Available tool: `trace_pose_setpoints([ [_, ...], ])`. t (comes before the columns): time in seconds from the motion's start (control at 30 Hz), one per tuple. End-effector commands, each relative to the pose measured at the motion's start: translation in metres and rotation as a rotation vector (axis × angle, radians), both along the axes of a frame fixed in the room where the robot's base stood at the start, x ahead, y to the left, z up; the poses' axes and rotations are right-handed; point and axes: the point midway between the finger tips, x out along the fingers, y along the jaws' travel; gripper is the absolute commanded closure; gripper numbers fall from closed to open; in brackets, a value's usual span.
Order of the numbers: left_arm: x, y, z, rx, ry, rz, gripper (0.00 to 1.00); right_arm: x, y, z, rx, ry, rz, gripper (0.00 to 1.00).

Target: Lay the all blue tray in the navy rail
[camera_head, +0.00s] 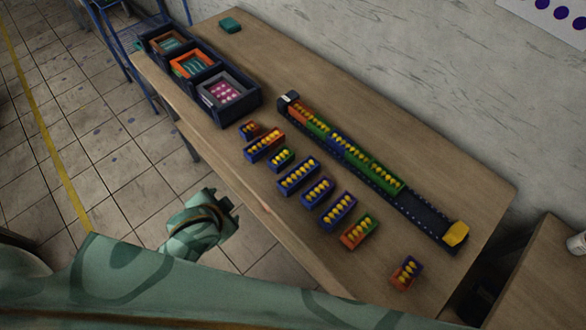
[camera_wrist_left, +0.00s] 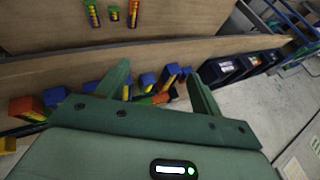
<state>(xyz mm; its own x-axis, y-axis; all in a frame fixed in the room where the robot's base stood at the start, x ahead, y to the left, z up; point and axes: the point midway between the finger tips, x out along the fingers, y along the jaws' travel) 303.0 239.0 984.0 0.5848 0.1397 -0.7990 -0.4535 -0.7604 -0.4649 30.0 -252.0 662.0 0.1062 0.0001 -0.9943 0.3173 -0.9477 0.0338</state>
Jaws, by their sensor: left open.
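The navy rail (camera_head: 420,212) runs diagonally along the table and holds several coloured trays of yellow balls in its upper-left and middle parts. Its lower-right stretch is bare. A tray that looks blue all over (camera_head: 298,175) lies on the table in the row in front of the rail, with yellow balls in it. Two other mostly blue or purple trays (camera_head: 337,210) lie close by. My left gripper (camera_head: 232,203) is off the table's front edge, left of the row. In the left wrist view its two fingers (camera_wrist_left: 160,88) are apart with nothing gripped. My right gripper is out of view.
Other trays lie in the row, including an orange and blue one (camera_head: 264,144), a green and orange one (camera_head: 359,231) and a red and blue one (camera_head: 406,272). Dark bins (camera_head: 240,105) stand at the table's left end. A yellow block (camera_head: 456,234) sits at the rail's lower-right end.

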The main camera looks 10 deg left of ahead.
Motion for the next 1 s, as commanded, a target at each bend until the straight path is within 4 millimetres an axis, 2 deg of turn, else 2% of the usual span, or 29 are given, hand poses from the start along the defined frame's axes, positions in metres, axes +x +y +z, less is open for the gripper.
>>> trace_pose_setpoints([
  [0.03,0.016,-0.013,0.034,-0.033,-0.058,-0.035,0.34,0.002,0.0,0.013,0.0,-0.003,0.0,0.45],
  [0.1,0.037,-0.041,0.06,-0.122,-0.124,-0.097,0.34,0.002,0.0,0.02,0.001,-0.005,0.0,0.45],
  [0.2,0.056,-0.077,0.066,-0.265,-0.152,-0.171,0.34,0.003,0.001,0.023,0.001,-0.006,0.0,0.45],
  [0.33,0.071,-0.097,0.051,-0.416,-0.12,-0.207,0.34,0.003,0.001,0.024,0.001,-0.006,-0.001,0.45],
  [0.53,0.087,-0.083,0.023,-0.555,-0.044,-0.152,0.34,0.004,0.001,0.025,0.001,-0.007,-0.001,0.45],
  [0.67,0.096,-0.081,0.01,-0.585,-0.028,-0.126,0.34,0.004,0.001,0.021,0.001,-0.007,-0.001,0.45],
  [1.0,0.142,-0.112,-0.048,-0.584,-0.028,-0.127,0.34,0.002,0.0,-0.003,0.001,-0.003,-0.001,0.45],
])
